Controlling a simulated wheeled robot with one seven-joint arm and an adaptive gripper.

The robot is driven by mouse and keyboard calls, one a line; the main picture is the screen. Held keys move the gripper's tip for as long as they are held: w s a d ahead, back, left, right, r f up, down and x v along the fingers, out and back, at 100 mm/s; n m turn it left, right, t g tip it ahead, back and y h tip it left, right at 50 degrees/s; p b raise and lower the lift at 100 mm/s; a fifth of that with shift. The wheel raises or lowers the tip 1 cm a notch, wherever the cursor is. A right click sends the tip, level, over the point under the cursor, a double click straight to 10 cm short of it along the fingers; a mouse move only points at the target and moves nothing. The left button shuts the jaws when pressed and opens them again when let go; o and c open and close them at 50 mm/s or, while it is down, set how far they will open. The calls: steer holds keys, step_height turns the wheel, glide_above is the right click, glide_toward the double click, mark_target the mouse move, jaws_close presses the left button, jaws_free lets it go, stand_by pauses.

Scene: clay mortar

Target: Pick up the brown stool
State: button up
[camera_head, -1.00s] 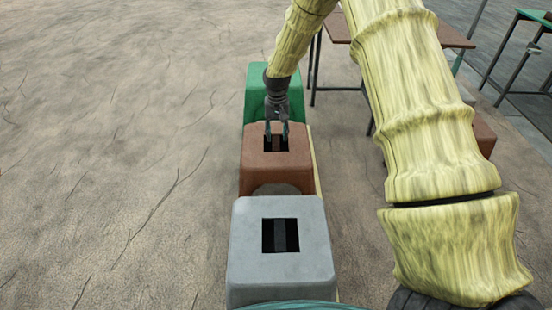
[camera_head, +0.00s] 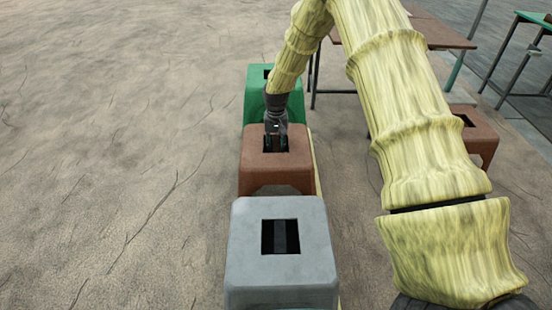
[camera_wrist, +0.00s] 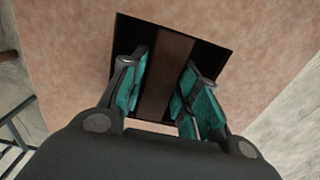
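The brown stool (camera_head: 257,167) stands in the middle of a row, between a grey stool in front and a green stool behind. Its top has a square opening with a brown bar (camera_wrist: 165,75) across it, seen in the wrist view. My gripper (camera_head: 276,147) points down into this opening. In the wrist view its teal-padded fingers (camera_wrist: 160,92) are open, one on each side of the bar. I cannot tell whether the pads touch the bar. The fingertips are partly lost in the dark opening.
The grey stool (camera_head: 247,255) is close in front and the green stool (camera_head: 256,105) close behind. Another brown stool (camera_head: 482,140) stands at right, partly behind my arm. A brown-topped table (camera_head: 440,37) is at the back. The floor at left is clear.

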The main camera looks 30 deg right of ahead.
jaws_close()
steer(key=shift+r, duration=0.15)
